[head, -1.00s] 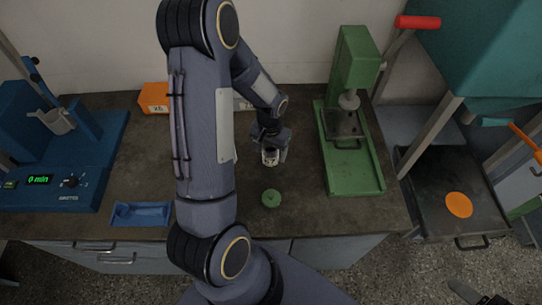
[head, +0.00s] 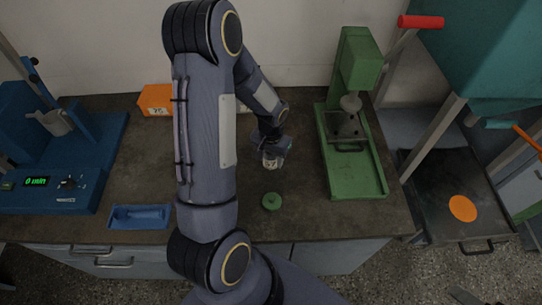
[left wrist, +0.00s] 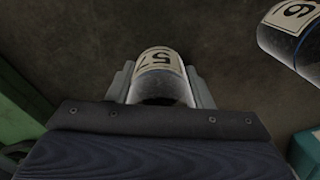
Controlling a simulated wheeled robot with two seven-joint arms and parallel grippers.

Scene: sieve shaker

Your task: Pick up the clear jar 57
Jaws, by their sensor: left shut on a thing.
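The clear jar 57 (left wrist: 160,75) is between the two fingers of my left gripper (left wrist: 162,88) in the left wrist view, its pale label showing "57". The fingers are shut on its sides. In the head view my left gripper (head: 272,152) is over the middle of the bench with the jar (head: 273,163) below it. I cannot tell whether the jar's base touches the bench. Dark and grey parts at the bottom right edge of the head view may be my right gripper; its fingers are not clear.
Another labelled jar (left wrist: 292,35) lies to the upper right in the left wrist view. A green lid (head: 271,201) is on the bench (head: 300,215) in front.

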